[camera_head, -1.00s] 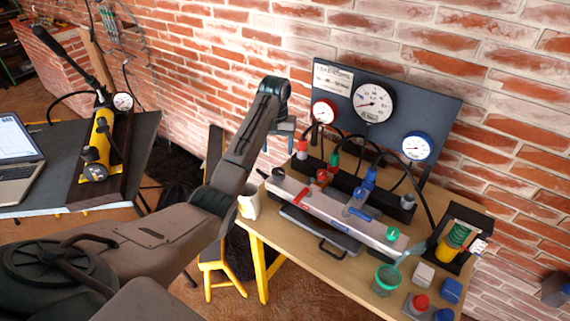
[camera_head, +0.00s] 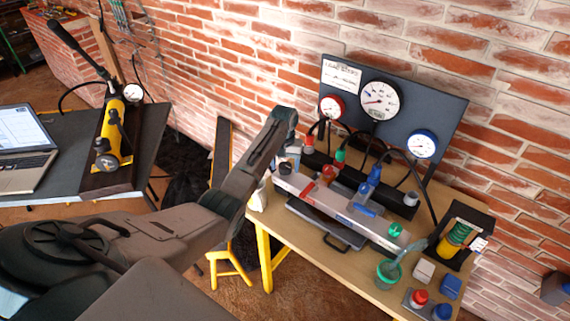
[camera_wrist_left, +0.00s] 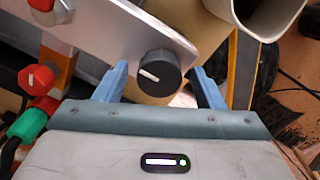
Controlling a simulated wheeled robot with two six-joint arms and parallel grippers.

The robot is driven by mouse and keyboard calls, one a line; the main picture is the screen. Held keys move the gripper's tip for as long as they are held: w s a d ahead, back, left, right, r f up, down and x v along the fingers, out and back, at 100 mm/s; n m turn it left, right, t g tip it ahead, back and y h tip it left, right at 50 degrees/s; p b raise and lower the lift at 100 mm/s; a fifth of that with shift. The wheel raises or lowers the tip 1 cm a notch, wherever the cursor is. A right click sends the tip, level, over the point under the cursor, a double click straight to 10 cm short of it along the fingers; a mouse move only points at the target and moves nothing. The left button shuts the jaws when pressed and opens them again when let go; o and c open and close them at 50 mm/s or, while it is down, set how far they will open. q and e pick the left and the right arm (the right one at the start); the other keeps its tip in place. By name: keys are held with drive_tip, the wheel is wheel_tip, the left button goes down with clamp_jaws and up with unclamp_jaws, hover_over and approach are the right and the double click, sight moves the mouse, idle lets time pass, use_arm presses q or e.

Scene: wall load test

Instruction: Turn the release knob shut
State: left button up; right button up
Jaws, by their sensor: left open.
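The release knob is a black round knob with a white mark, at the left end of the pale manifold bar (camera_head: 310,193). The knob (camera_wrist_left: 160,73) shows in the left wrist view between two blue fingers; its white mark slants. In the head view the knob (camera_head: 285,168) is small, just below my left gripper (camera_head: 290,157). My left gripper (camera_wrist_left: 158,80) is open, one finger on each side of the knob. A gap shows on the right; contact on the left cannot be told. My right gripper is in neither view.
A white mug (camera_head: 258,197) stands beside the bar's left end, close to my gripper; it also shows in the left wrist view (camera_wrist_left: 271,18). A red valve (camera_wrist_left: 37,78) and a green fitting (camera_wrist_left: 28,124) are on the left. Gauges on a dark panel (camera_head: 450,106) stand behind the bar.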

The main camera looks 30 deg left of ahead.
use_arm(q)
drive_tip(key=c, duration=1)
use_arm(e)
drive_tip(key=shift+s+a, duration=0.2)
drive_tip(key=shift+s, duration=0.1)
